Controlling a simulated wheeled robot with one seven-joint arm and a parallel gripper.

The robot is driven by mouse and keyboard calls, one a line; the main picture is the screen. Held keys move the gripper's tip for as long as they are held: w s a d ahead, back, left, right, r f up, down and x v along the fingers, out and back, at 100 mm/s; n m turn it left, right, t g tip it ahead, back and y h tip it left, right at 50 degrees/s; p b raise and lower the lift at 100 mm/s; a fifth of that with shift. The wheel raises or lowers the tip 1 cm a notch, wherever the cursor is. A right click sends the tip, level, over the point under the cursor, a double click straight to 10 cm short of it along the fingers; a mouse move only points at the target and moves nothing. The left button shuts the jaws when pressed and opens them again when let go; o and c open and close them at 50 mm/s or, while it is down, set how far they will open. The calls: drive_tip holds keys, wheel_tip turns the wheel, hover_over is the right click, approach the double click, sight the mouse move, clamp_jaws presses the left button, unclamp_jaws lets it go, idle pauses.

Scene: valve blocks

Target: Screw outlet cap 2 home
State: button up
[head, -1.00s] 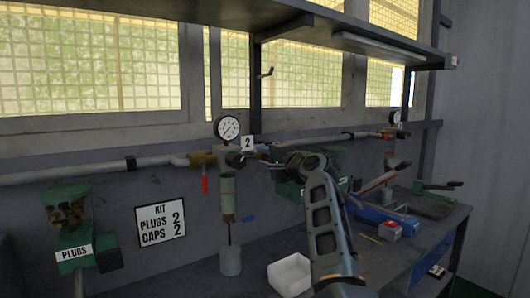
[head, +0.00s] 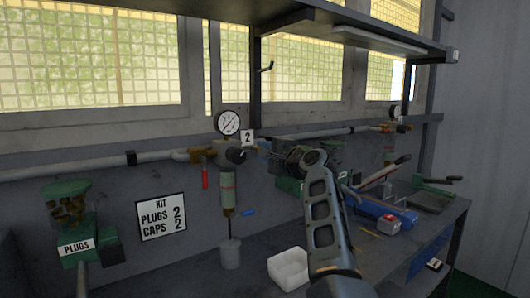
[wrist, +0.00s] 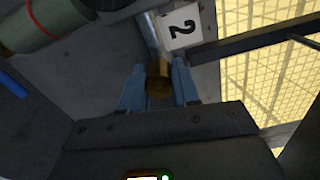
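Valve block 2 (head: 222,153) is on the wall pipe, marked by a white tag "2" (head: 247,136). In the wrist view the tag (wrist: 179,27) stands beside a silvery outlet pipe (wrist: 151,36). A brass cap (wrist: 159,82) is at the near end of that pipe, in line with it. My gripper (wrist: 159,85) has its two blue fingers on either side of the cap, seemingly touching it. The threads and the cap's seating are hidden. In the head view my gripper (head: 288,155) is right of the tag, and the cap is not clearly visible.
A gauge (head: 227,122) tops the block, with a green cylinder (head: 228,190) hanging below. A green plugs dispenser (head: 70,210) stands at left. A shelf hangs above.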

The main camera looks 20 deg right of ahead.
drive_tip(key=o, duration=0.5)
drive_tip(key=shift+c, duration=0.2)
drive_tip(key=b+v, duration=0.1)
drive_tip(key=v, duration=0.6)
drive_tip(key=shift+s+d+b, duration=0.15)
drive_tip(key=shift+s+b, duration=0.15)
drive_tip(key=shift+s, duration=0.05)
